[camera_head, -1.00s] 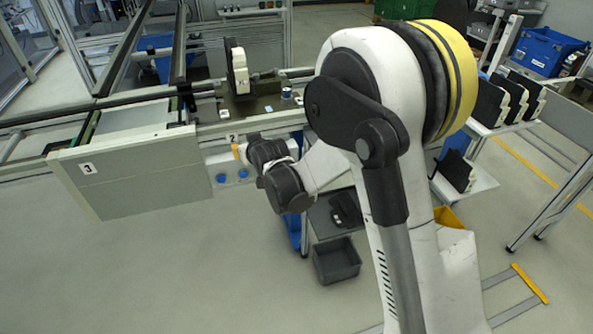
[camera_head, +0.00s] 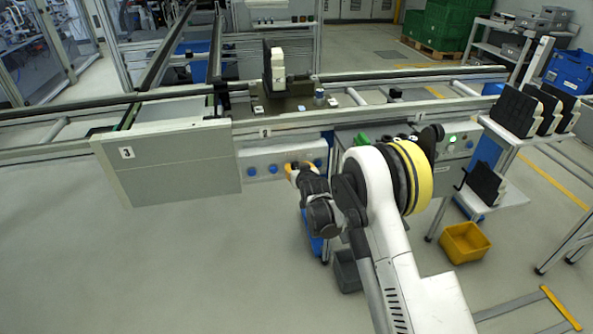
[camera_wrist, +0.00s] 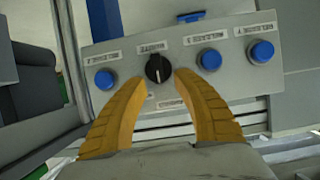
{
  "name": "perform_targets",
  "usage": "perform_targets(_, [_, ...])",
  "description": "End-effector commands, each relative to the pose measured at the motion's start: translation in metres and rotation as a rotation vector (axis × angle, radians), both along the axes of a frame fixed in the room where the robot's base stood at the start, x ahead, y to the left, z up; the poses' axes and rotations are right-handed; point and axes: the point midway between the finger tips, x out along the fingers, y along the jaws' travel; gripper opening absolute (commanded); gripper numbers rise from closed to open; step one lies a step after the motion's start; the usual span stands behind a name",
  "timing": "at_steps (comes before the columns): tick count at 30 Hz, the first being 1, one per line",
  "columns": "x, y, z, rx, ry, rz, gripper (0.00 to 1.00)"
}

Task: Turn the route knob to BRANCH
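The route knob (camera_wrist: 158,69) is a round black knob with a pale pointer line, on a grey panel (camera_wrist: 215,86) with small labels that look inverted. The pointer line runs roughly up and down in the wrist view. My gripper (camera_wrist: 162,78) has two yellow fingers, open, with one tip on each side of the knob. I cannot tell whether they touch it. In the head view my gripper (camera_head: 290,168) is at the front of the panel (camera_head: 262,157) and hides the knob.
Blue buttons flank the knob: one on the left (camera_wrist: 104,79), one on the right (camera_wrist: 209,59) and one farther right (camera_wrist: 262,51). A conveyor (camera_head: 330,116) runs behind the panel. A yellow bin (camera_head: 465,243) stands on the floor at right. The floor at left is clear.

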Motion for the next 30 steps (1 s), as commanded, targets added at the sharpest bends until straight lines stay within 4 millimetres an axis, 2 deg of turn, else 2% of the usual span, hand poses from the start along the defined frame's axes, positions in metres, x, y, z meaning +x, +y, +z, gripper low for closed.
perform_targets(5, [0.0135,0.0037,-0.0062,0.0,0.0,0.0,0.34])
perform_targets(14, [0.015,0.0041,-0.0056,0.0,0.0,0.0,0.33])
perform_targets(15, [0.015,0.0041,-0.0056,0.0,0.0,0.0,0.21])
perform_targets(17, [0.015,0.0041,-0.0056,0.0,0.0,0.0,0.03])
perform_targets(18, [0.015,0.0041,-0.0057,0.0,0.0,0.0,0.0])
perform_targets(30, [0.0153,0.0027,-0.0057,0.038,0.011,-0.001,0.0])
